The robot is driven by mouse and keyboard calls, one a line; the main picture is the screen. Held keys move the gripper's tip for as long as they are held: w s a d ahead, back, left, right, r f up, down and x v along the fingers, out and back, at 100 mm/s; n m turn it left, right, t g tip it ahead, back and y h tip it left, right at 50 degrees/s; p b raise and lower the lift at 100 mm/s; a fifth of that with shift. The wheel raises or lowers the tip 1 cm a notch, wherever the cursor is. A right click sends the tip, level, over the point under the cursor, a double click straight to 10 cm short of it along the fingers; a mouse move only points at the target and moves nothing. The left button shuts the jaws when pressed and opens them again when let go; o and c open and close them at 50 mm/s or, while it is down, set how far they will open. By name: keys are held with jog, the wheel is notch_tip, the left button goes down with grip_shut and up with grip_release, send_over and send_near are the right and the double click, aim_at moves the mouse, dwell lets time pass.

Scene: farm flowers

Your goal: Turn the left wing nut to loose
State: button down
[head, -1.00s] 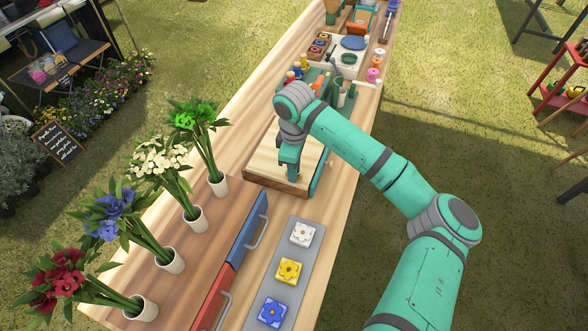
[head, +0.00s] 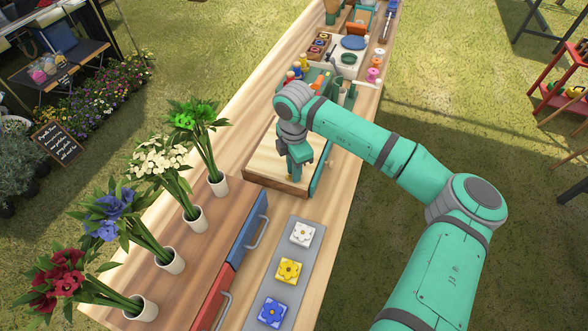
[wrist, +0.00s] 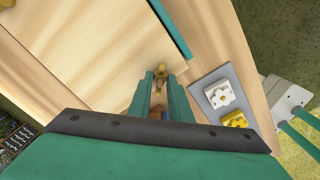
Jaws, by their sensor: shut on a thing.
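A wooden press board (head: 268,160) lies on the long table, with a teal bar (head: 320,180) along its right side. My gripper (head: 295,177) points down at the front part of the board. In the wrist view my gripper (wrist: 160,80) is shut on a small brass wing nut (wrist: 160,69), the left one, at the board's edge. The fingers hide part of it. Another brass wing nut (wrist: 173,3) shows at the top edge of the wrist view, apart from the gripper. In the head view the gripper hides the held nut.
A grey strip (head: 280,297) with white, yellow and blue flower tiles lies in front of the board. Drawers with blue and red fronts (head: 248,229) are beside it. Several flower vases (head: 195,219) stand at left. Tools and pots crowd the table behind the board.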

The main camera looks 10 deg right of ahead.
jog(key=n, duration=0.6)
jog(key=shift+n, duration=0.3)
jog(key=n, duration=1)
jog(key=shift+n, duration=0.4)
jog(key=n, duration=1)
jog(key=shift+n, duration=0.4)
jog(key=n, duration=1.6)
jog(key=shift+n, duration=0.4)
